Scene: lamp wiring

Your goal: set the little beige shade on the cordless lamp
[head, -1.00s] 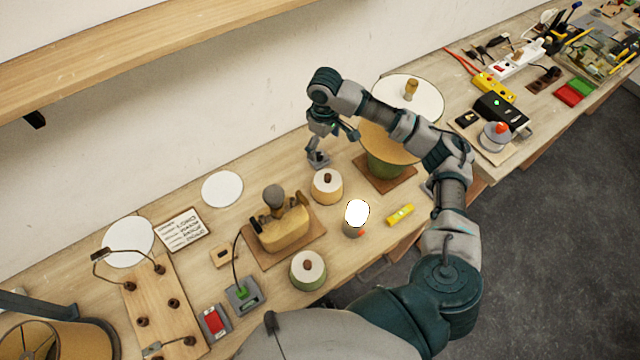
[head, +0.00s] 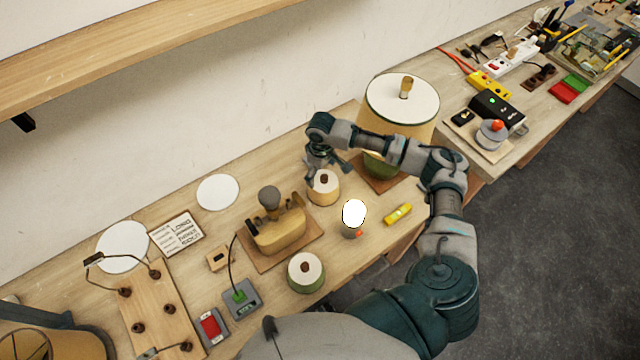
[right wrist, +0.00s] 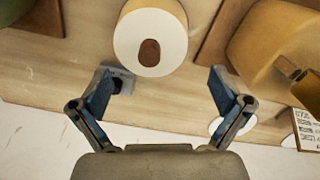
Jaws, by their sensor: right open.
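The little beige shade (head: 324,190) stands on the bench with a white top and a brown knob. My left gripper is not in view.
A similar shade with a green band (head: 305,272) stands nearer. A large lamp (head: 402,100) stands behind my right arm. A yellow level (head: 398,214) lies right of the cordless lamp, near the bench edge.

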